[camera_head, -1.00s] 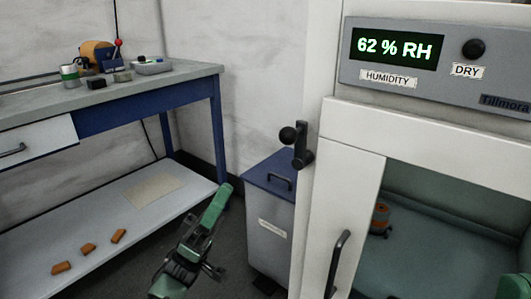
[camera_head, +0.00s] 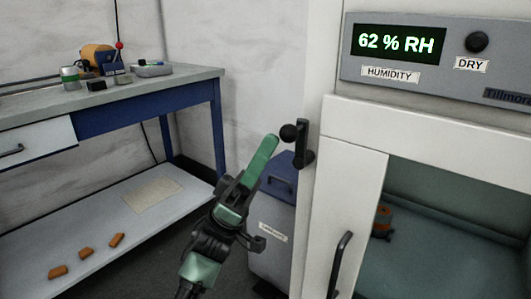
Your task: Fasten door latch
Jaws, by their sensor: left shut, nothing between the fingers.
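The door latch (camera_head: 300,145) is a black lever with a round ball knob, mounted on the left edge of the white cabinet. Its knob points left and its short body hangs down at the door's edge. The white cabinet door (camera_head: 345,200) has a black bar handle (camera_head: 339,264) and a window; it appears closed or nearly so. My left gripper (camera_head: 264,155) is shut and empty, its green fingers pointing up and right, with the tips just left of and slightly below the knob. I cannot tell whether they touch it. My right gripper is not in view.
A humidity panel (camera_head: 400,45) reads 62 % RH above the door. A grey-blue bin (camera_head: 271,225) stands behind my left gripper. A workbench (camera_head: 150,90) with small tools is at the left, and orange blocks (camera_head: 87,253) lie on its lower shelf.

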